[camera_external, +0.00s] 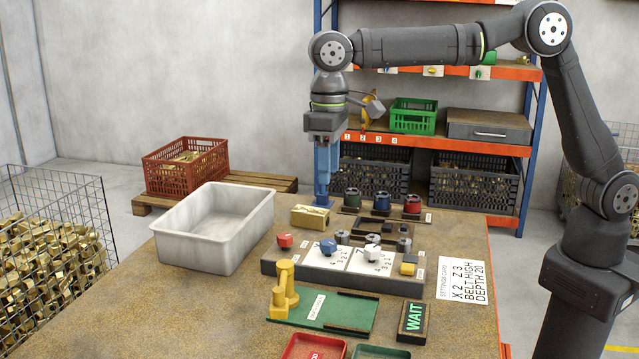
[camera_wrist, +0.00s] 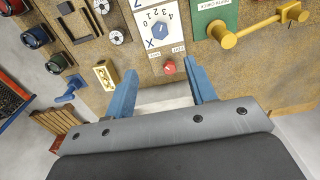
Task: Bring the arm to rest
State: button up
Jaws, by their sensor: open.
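My gripper (camera_external: 322,200) points down over the back of the brown worktable (camera_external: 450,320). In the wrist view its two blue fingers (camera_wrist: 160,75) stand apart with nothing held between them. In the external view a brass block (camera_external: 310,217) lies on the table just in front of and below the fingers; it also shows in the wrist view (camera_wrist: 104,74), left of the fingers. My arm is raised and bent, reaching left from its base at the right. The picture does not show whether the fingertips touch anything.
A control panel (camera_external: 340,276) with knobs lies in front of the gripper. A white bin (camera_external: 213,250) stands left. A green plate (camera_external: 322,311) with a yellow post, a WAIT sign (camera_external: 412,322) and a settings card (camera_external: 462,281) lie nearer. An orange-and-blue shelf (camera_external: 470,148) stands behind.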

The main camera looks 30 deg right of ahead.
aim_at(329, 242)
notch_tip(329, 242, down, 16)
jog(key=shift+r, duration=0.25)
jog(key=n, duration=0.4)
jog(key=shift+r, duration=0.1)
jog(key=n, duration=0.4)
jog(key=shift+n, duration=0.4)
jog(key=n, duration=0.3)
jog(key=shift+n, duration=2.7)
